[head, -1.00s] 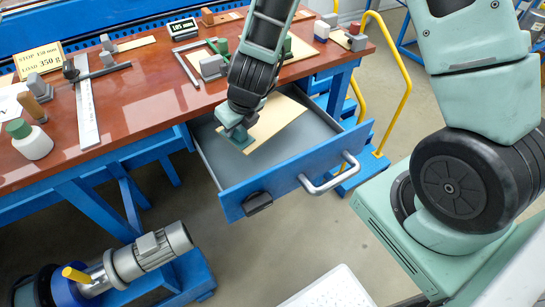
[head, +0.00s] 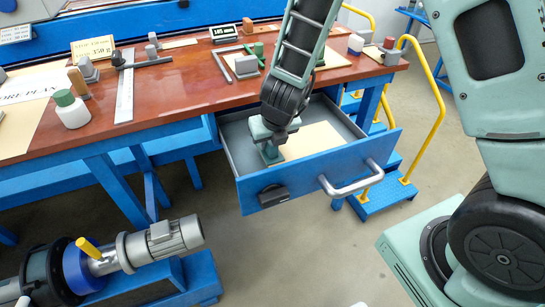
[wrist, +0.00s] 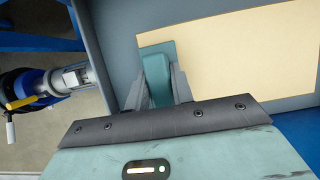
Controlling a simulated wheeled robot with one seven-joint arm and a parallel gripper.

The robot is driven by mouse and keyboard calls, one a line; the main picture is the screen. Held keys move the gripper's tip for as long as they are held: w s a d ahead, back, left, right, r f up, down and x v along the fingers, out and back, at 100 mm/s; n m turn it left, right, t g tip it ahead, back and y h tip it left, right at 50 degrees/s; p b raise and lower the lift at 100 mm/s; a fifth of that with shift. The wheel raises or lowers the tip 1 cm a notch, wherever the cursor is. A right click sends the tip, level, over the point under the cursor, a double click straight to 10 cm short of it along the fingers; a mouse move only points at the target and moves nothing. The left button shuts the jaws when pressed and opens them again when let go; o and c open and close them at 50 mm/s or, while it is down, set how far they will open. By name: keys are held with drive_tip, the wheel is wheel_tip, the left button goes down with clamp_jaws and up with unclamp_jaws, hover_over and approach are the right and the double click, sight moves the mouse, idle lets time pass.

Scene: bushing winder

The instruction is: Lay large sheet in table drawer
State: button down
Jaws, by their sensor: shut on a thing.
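The large sheet (head: 318,139) is a flat cream board inside the pulled-out table drawer (head: 345,160). It also fills much of the wrist view (wrist: 240,50). A teal block with a flat teal plate (wrist: 158,52) sits at the sheet's left edge. My gripper (head: 268,143) is over the left part of the drawer, its fingers shut on the teal block. The sheet's edges look roughly in line with the drawer front. I cannot tell whether the whole sheet touches the drawer floor. Its far part is partly hidden by my arm.
The red-brown tabletop (head: 190,85) above the drawer carries a white bottle (head: 72,112), a steel rule (head: 124,90) and other tools. A motor unit (head: 150,245) stands low at left. Yellow-railed blue steps (head: 385,195) stand right of the drawer.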

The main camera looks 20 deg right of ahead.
drive_tip(key=shift+f+b, duration=0.65)
drive_tip(key=shift+f, duration=1.25)
drive_tip(key=c, duration=0.7)
unclamp_jaws()
drive_tip(key=shift+r, duration=0.1)
drive_tip(key=p+v, duration=0.4)
drive_tip(key=v, duration=0.7)
drive_tip(key=s+a+r+n+g+y, duration=0.15)
drive_tip(key=s+a+r+n, duration=0.3)
drive_tip(key=n, duration=0.55)
drive_tip(key=s+a+r+n+g+y, duration=0.1)
drive_tip(key=s+a+r+n+y, duration=0.2)
drive_tip(key=s+a+n, duration=0.5)
drive_tip(key=s+d+r+n+h, duration=0.1)
drive_tip(key=s+d+n, duration=0.1)
drive_tip(key=n, duration=0.6)
drive_tip(key=s+d+r+n+g+h, duration=0.1)
drive_tip(key=s+n, duration=0.3)
drive_tip(key=n, duration=0.5)
drive_tip(key=s+d+r+n+g+h, duration=0.1)
drive_tip(key=s+d+r+n+h, duration=0.1)
drive_tip(key=n, duration=0.6)
drive_tip(key=shift+s+d+n+p, duration=0.2)
drive_tip(key=shift+s+d, duration=0.15)
drive_tip(key=shift+s, duration=0.15)
drive_tip(key=shift+s+d+n+p, duration=0.1)
drive_tip(key=shift+s+d+n, duration=0.15)
drive_tip(key=shift+s, duration=0.3)
